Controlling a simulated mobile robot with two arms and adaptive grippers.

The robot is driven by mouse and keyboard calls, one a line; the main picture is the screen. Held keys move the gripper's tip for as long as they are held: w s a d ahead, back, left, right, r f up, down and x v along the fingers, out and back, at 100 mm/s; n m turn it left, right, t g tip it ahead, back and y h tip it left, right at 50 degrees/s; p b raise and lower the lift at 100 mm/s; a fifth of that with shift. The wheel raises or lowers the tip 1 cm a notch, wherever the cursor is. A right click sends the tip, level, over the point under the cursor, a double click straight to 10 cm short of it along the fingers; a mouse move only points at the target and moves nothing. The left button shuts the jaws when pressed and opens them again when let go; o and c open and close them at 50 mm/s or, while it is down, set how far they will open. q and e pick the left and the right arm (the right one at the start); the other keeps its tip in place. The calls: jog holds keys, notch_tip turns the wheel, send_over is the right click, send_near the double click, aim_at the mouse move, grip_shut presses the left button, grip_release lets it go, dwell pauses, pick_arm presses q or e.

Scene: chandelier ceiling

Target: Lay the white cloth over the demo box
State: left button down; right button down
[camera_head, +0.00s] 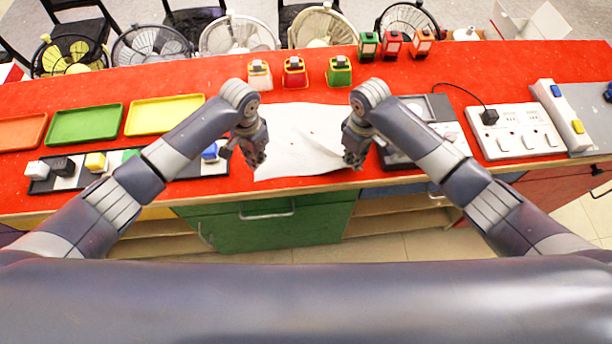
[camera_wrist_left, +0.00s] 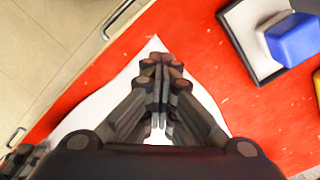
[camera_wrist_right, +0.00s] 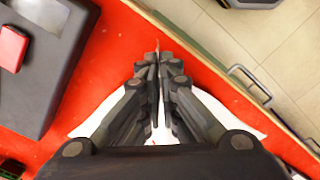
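The white cloth (camera_head: 305,133) lies spread on the red counter between my two grippers, with a crease near its middle and right side. My left gripper (camera_head: 257,163) has its fingers together at the cloth's near left corner; the left wrist view shows this corner of cloth (camera_wrist_left: 97,115) running up to the fingers. My right gripper (camera_head: 350,163) is shut at the near right corner; in the right wrist view cloth (camera_wrist_right: 218,106) spreads from the fingers. Both appear to pinch the cloth. I cannot tell which thing is the demo box; it may be hidden.
Several small coloured blocks (camera_head: 295,72) stand just behind the cloth. A dark switch rack (camera_head: 40,185) is left of it, a dark box (camera_wrist_right: 40,85) right, and a white socket panel (camera_head: 515,130) further right. Coloured trays (camera_head: 85,124) lie left. The red counter's (camera_head: 210,88) near edge is close.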

aim_at(265, 175)
pick_arm(q)
jog(key=c, duration=1.2)
grip_release()
jog(key=shift+r, duration=0.1)
jog(key=shift+c, duration=1.4)
notch_tip(265, 175, up, 5)
jog(key=d, duration=0.2)
jog(key=shift+s+a+f, duration=0.15)
jog(key=shift+s+f, duration=0.05)
jog(key=shift+f, duration=2.2)
jog(key=shift+s+a+f, duration=0.1)
jog(key=shift+s+f, duration=0.05)
jog(key=shift+f, duration=2.2)
grip_shut()
